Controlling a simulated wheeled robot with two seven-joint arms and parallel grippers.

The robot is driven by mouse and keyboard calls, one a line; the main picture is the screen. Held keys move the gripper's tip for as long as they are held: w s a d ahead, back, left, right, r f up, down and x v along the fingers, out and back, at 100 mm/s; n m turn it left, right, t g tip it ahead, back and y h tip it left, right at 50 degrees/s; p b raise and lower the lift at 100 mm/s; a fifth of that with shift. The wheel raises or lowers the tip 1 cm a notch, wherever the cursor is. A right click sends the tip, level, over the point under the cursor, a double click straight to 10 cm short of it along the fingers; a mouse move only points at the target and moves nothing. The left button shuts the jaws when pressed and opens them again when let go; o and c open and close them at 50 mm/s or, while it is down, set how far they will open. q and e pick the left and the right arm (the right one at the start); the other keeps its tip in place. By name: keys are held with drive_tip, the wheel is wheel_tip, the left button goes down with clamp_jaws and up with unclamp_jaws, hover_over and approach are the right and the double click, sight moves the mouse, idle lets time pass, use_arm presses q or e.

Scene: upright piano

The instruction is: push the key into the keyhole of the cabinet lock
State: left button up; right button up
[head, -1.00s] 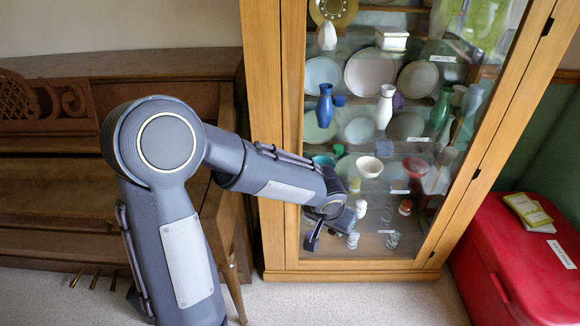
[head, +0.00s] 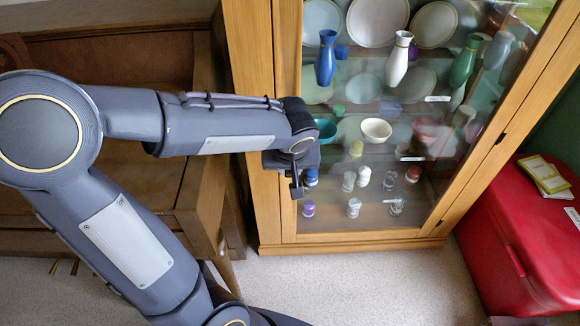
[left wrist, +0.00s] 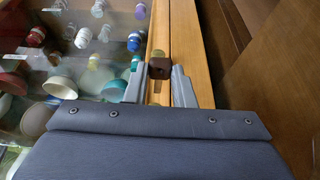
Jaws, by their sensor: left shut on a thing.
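The glass-fronted wooden cabinet (head: 262,150) stands ahead of me. My left gripper (head: 297,187) is in front of its left door edge, with its fingers pointing toward the cabinet. In the left wrist view my left gripper (left wrist: 158,78) is shut on the key (left wrist: 160,68), whose dark brown, blocky part shows between the fingertips. The wooden door frame (left wrist: 160,28) lies just beyond it. The keyhole and lock cannot be made out, and I cannot tell whether the key touches the cabinet. My right gripper is not in view.
Plates, vases, bowls and small jars sit behind the glass, such as a blue vase (head: 326,60). A wooden piano (head: 120,190) stands close on the left. A red chest (head: 515,235) with booklets (head: 545,177) is at the right. Carpet (head: 360,285) is clear in front.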

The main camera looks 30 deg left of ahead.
use_arm(q)
drive_tip(key=shift+w+a, duration=0.5)
drive_tip(key=shift+w, duration=0.35)
drive_tip(key=shift+w+a, duration=0.55)
drive_tip(key=shift+w, duration=0.25)
drive_tip(key=shift+w+a, duration=0.5)
drive_tip(key=shift+w, duration=0.35)
drive_tip(key=shift+b, duration=0.35)
drive_tip(key=shift+w+a, duration=0.55)
drive_tip(key=shift+w, duration=0.35)
idle(0.5)
idle(1.9)
drive_tip(key=shift+w+a, duration=0.25)
drive_tip(key=shift+w, duration=0.15)
idle(0.4)
drive_tip(key=o, duration=1)
drive_tip(key=shift+o, duration=0.2)
